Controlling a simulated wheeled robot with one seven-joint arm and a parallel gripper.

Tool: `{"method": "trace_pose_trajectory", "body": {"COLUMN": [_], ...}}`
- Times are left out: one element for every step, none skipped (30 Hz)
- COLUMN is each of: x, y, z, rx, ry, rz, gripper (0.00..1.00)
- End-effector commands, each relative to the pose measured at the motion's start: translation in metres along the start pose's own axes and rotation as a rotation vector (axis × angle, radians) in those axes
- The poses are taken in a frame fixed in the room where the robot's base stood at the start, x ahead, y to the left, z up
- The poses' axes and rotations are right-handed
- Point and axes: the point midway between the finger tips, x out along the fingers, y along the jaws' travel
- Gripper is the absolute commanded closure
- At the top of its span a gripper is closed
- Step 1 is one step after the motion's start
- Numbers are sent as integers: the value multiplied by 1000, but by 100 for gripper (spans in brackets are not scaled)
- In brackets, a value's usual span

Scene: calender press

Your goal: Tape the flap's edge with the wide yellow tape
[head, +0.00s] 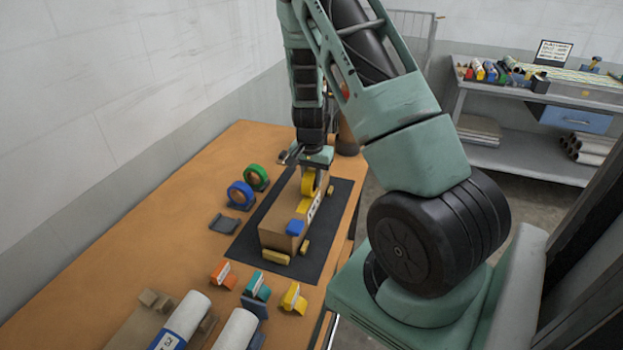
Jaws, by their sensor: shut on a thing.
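A long cardboard box (272,238) lies on a black mat (245,248) on the orange-brown table. The wide yellow tape roll (308,182) is at the box's far end, directly below my gripper (309,168). My gripper is shut on the yellow tape roll; its fingertips are small and partly hidden by the wrist. A yellow strip (303,206) shows on the box top below the roll. A blue piece (295,227) sits at the box's near end. The flap's edge cannot be made out clearly.
Blue (240,195) and green (256,178) tape rolls stand left of the mat. Small yellow blocks (276,257) lie against the box. Orange (222,274), teal (257,286) and yellow (294,298) pieces stand in front, near white rolls (186,318). A shelf bench (530,150) stands at right.

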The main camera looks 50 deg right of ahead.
Motion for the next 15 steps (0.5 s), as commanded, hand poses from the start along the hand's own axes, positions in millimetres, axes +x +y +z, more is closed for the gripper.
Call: {"method": "trace_pose_trajectory", "body": {"x": [1, 2, 2, 2, 2, 2, 2, 2, 2, 2, 2, 2, 2, 2, 2], "y": [0, 0, 0, 0, 0, 0, 0, 0, 0, 0, 0, 1, 1, 1, 1], "z": [-2, -3, -4, -5, -6, -6, -6, -6, -6, -6, -6, -6, -6, -6, -7], "rx": [0, 0, 0, 0, 0, 0, 0, 0, 0, 0, 0, 0, 0, 0, 0], "ry": [1, 1, 1, 1, 1, 1, 1, 1, 1, 1, 1, 1, 1, 1, 1], "rz": [0, 1, 1, 1, 1, 1, 1, 1, 1, 1, 1, 1, 1, 1, 1], "gripper": [93, 93, 93, 93, 93, 93, 93, 93, 93, 93, 93, 93, 93, 93, 93]}}
